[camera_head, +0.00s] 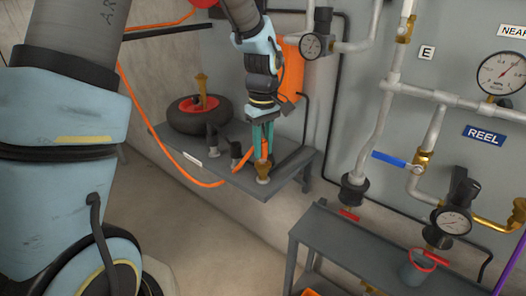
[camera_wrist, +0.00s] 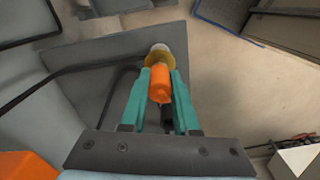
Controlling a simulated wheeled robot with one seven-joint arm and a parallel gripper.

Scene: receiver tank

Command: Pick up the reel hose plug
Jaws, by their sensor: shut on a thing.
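The reel hose plug shows in the head view as a brass fitting (camera_head: 262,168) with an orange upper part, upright at the front corner of the grey shelf (camera_head: 228,178). In the wrist view its orange body (camera_wrist: 160,85) lies between my fingers, with the brass and pale end beyond it. My gripper (camera_head: 263,148) points down from above, its teal fingers shut on the plug's orange part. The fingers also show in the wrist view (camera_wrist: 159,78), one on each side of the plug. I cannot tell whether the plug's lower end touches the shelf.
A black wheel with a red hub (camera_head: 196,113) and a brass nozzle lies at the shelf's back left. Dark fittings (camera_head: 235,152) stand beside my gripper. An orange hose (camera_head: 143,98) loops left of the shelf. Pipes, gauges and a blue-handled valve (camera_head: 392,159) fill the right wall.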

